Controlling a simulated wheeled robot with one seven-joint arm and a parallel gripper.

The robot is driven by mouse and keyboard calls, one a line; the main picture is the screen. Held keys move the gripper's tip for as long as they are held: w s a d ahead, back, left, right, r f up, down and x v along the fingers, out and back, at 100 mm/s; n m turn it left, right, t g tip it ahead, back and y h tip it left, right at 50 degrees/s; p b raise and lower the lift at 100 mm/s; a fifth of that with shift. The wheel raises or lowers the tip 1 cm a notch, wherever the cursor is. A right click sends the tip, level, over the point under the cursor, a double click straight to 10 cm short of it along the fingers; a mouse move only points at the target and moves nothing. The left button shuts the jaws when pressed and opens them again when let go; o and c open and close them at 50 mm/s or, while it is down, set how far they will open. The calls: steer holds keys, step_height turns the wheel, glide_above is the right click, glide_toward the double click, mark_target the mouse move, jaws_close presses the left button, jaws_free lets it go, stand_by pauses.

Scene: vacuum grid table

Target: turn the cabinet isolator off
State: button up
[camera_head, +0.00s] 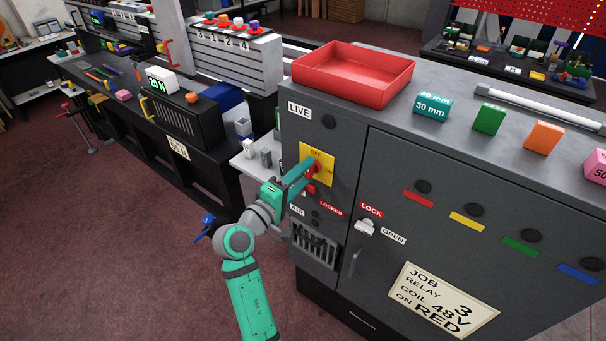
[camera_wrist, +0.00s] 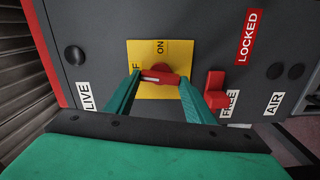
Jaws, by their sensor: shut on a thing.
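The cabinet isolator is a red handle (camera_wrist: 162,76) on a yellow plate (camera_head: 318,154) on the grey cabinet's left front panel. The plate reads OFF at the top and ON at the right in the head view. My gripper (camera_head: 308,172) is at the plate. In the wrist view its green fingers (camera_wrist: 161,80) are shut on the red handle, one on each side. The handle lies crosswise between the fingertips. I cannot tell which mark it points to. The "OFF" label is partly hidden by a finger in the wrist view.
A red switch (camera_wrist: 215,90) sits close beside one finger, near LOCKED and FREE labels. A white LOCK/OPEN latch (camera_head: 365,228) and a door handle (camera_head: 353,262) are on the cabinet front. A red tray (camera_head: 352,72) and coloured blocks stand on top.

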steer(key=shift+a+f+n, duration=0.1)
steer(key=shift+a+n, duration=0.1)
steer(key=shift+n, duration=0.6)
steer(key=o, duration=1.1)
steer(key=shift+s+d, duration=0.1)
steer(key=v, duration=1.1)
